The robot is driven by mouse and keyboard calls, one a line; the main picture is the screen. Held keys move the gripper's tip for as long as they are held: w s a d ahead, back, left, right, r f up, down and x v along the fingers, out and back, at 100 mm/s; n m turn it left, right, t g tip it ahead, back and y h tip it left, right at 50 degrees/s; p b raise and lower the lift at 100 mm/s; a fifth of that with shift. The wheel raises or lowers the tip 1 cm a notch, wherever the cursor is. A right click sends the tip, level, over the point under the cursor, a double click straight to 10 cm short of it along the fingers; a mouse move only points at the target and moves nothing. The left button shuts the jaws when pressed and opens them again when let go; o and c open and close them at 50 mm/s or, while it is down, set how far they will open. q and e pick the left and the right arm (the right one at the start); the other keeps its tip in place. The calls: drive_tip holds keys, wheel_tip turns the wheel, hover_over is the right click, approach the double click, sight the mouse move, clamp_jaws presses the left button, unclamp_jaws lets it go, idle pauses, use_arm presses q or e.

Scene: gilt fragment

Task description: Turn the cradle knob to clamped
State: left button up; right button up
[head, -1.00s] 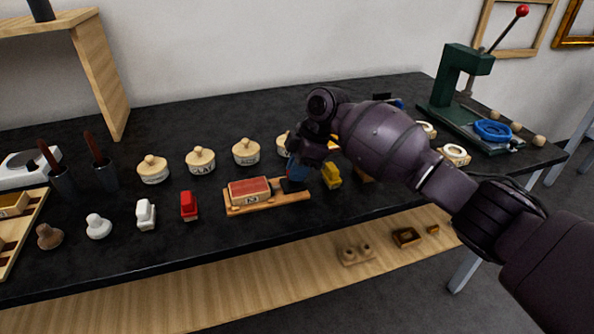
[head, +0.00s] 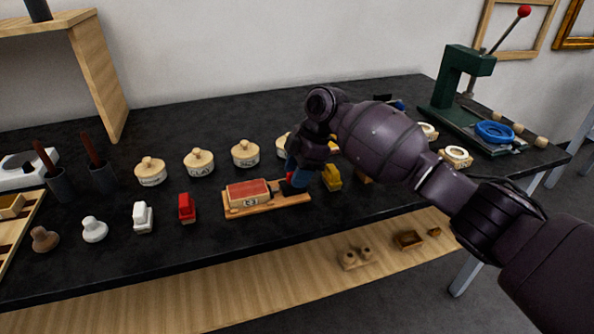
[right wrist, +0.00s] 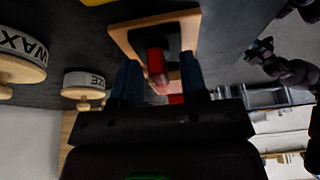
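The cradle is a wooden board (head: 235,212) at the front of the black table, carrying a red-topped block (head: 248,190) with a paper label. My right gripper (head: 297,184) is over the cradle's right end and hides the knob in the head view. In the right wrist view, a red bar-like piece (right wrist: 156,63), which looks like the knob, stands on a dark base at the board's end. The blue fingers of the right gripper (right wrist: 160,85) are apart, one on each side of it. A dark arm end, seemingly my left gripper (right wrist: 260,50), shows small at the right.
Lidded jars (head: 199,162) stand behind the cradle. A red block (head: 187,208) and a white block (head: 143,216) stand left of it, and a yellow block (head: 331,178) close on its right. A green press (head: 452,88) stands at the far right.

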drive_tip(key=shift+r, duration=0.1)
drive_tip(key=p+v, duration=0.1)
drive_tip(key=v, duration=0.9)
drive_tip(key=shift+d+r, duration=0.15)
drive_tip(key=shift+r, duration=0.15)
